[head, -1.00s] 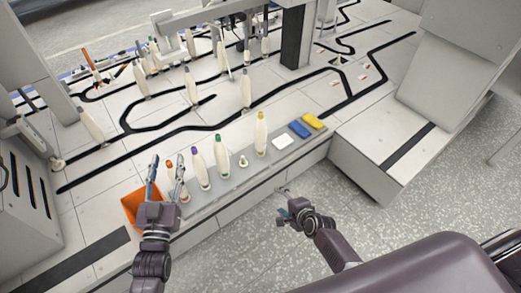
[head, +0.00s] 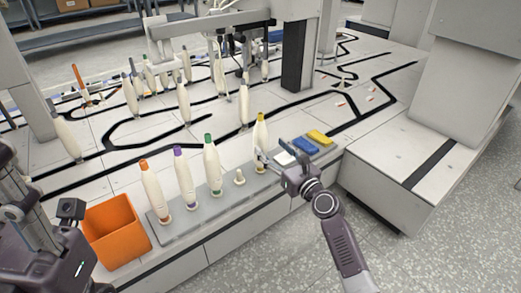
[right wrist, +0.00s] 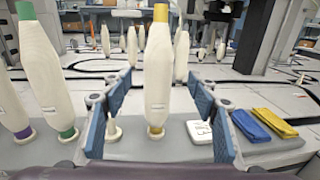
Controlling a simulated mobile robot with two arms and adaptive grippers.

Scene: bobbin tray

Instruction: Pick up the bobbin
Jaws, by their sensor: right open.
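Several cream bobbins stand upright along a grey tray (head: 190,222). Their tops are orange (head: 153,190), purple (head: 184,178), green (head: 212,165) and yellow (head: 260,136). My right gripper (head: 272,150) is open and empty at the yellow-topped bobbin. In the right wrist view, this bobbin (right wrist: 158,70) appears between the open fingers (right wrist: 160,88), with gaps on both sides; how deep it sits between them I cannot tell. The green-topped bobbin (right wrist: 45,70) is left of the fingers. My left arm shows at the lower left, but its fingers are not visible.
A short empty peg (head: 240,177) stands between the green- and yellow-topped bobbins. An orange bin (head: 118,232) stands at the tray's left end. More bobbins stand behind on the machine.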

